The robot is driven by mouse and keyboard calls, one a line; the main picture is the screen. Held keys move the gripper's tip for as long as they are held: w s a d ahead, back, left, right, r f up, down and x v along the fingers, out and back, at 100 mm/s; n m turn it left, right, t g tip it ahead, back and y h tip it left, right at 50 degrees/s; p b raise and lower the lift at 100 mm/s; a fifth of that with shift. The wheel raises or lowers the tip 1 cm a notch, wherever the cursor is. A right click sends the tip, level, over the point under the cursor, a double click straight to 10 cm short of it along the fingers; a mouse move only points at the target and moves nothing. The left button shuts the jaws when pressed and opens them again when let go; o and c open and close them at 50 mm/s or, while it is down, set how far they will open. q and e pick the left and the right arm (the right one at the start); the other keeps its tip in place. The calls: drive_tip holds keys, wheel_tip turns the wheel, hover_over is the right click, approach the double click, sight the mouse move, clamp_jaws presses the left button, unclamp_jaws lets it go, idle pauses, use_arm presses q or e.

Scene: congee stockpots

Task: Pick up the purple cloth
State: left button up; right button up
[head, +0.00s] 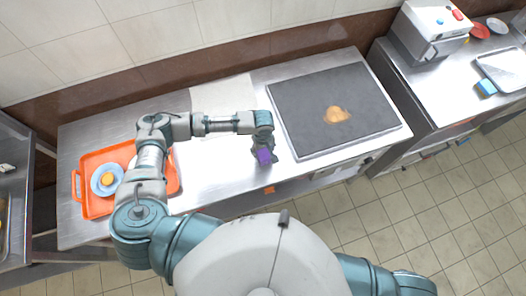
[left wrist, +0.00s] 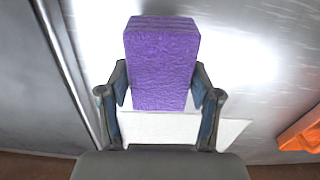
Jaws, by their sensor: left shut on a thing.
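The purple cloth (left wrist: 161,66) is a block-like folded piece with a rough surface. In the left wrist view it stands between the two fingers of my left gripper (left wrist: 161,95), which touch it on both sides. In the head view the purple cloth (head: 264,156) shows at the end of my left arm, below the left gripper (head: 262,146), over the front part of the steel counter (head: 222,190). I cannot tell whether the cloth is clear of the counter. My right gripper is not in view; only part of my right arm shows at the lower right.
A dark griddle (head: 300,105) with a brown food piece (head: 337,115) lies right of my left gripper. An orange tray (head: 95,207) with a blue plate (head: 97,184) is at left. A white sheet (head: 222,92) lies behind the arm. A white machine (head: 425,30) stands at upper right.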

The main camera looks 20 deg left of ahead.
use_arm(q)
drive_tip(key=s+d+r, duration=0.2)
drive_tip(key=s, duration=1.4)
drive_tip(key=shift+d, duration=0.1)
